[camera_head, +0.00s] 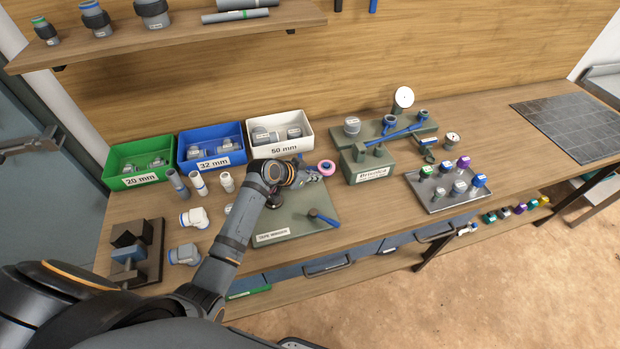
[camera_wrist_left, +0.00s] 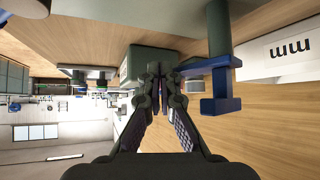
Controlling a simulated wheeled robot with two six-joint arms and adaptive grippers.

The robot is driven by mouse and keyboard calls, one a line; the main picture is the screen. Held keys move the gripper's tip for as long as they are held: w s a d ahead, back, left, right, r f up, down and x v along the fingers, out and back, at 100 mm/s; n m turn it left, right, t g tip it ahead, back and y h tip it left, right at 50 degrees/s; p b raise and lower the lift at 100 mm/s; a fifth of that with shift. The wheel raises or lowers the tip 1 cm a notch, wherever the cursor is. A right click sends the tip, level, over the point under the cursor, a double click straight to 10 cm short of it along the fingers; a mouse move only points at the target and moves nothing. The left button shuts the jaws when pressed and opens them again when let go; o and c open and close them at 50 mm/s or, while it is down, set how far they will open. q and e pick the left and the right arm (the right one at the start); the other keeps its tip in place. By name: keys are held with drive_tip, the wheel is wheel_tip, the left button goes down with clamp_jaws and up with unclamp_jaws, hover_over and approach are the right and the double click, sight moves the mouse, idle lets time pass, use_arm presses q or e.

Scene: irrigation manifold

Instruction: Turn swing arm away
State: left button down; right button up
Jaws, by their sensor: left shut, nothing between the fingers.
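The blue swing arm (camera_head: 392,135) lies slantwise across the top of the green fixture (camera_head: 372,166), right of the middle in the head view. My left gripper (camera_head: 318,172) is left of the fixture, low over the bench and apart from the swing arm. A green block (camera_wrist_left: 133,66) shows behind the fingertips. A dark post with a blue crosspiece (camera_wrist_left: 221,104) stands beside them; I cannot tell which part it is. My right gripper is out of view.
Green (camera_head: 112,182), blue (camera_head: 184,164) and white (camera_head: 310,144) bins stand along the back left. A tray (camera_head: 432,203) of capped fittings is right of the fixture.

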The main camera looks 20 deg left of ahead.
use_arm(q)
drive_tip(key=shift+w+d, duration=0.3)
drive_tip(key=shift+w, duration=0.4)
idle(0.6)
